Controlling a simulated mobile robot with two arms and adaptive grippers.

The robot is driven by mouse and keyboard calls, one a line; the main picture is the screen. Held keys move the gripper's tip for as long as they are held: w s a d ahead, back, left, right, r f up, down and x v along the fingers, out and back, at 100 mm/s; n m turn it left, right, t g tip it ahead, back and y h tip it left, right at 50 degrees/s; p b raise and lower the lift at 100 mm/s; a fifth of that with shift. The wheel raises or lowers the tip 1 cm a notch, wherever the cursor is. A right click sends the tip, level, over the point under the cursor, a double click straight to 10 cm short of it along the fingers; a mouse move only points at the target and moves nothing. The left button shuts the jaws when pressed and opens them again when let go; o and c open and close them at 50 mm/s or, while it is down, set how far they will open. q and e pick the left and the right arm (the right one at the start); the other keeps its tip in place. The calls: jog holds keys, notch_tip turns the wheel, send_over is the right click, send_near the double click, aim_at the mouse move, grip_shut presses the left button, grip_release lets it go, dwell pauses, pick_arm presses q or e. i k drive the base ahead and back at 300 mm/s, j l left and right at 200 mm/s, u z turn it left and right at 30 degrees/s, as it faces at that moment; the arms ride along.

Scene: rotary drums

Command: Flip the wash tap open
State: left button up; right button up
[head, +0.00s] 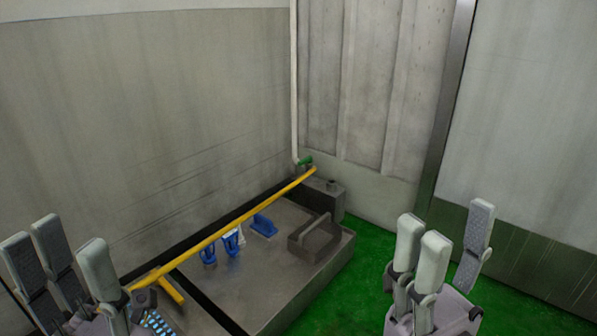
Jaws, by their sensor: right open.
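The wash tap's green handle (305,161) is at the foot of a thin white pipe (294,85), in the far corner. It is small in the head view, and I cannot tell which way it is turned. My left gripper (62,255) is at the bottom left with its fingers spread, open and empty. My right gripper (440,235) is at the bottom right, open and empty. Both grippers are well apart from the tap, in the near part of the view.
A yellow rail (235,224) runs above a grey platform (285,265) up to the corner. Blue items, including a blue block (263,226), and a grey handled tray (322,240) sit on the platform. A grey box (328,196) stands below the tap. Green floor (375,250) is clear to the right.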

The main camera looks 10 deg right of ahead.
aim_at(308, 159)
jog(key=i+l, duration=0.15)
jog(key=l, duration=0.15)
jog(key=i+l, duration=0.15)
jog(key=l, duration=0.15)
jog(key=i+l, duration=0.5)
jog(key=i, duration=0.2)
jog(key=i+l, duration=0.35)
jog(key=i, duration=0.15)
jog(key=i+l+z, duration=0.1)
jog(key=i+l, duration=0.2)
jog(key=i, duration=0.2)
jog(key=i+l, duration=0.3)
jog(key=i, duration=0.25)
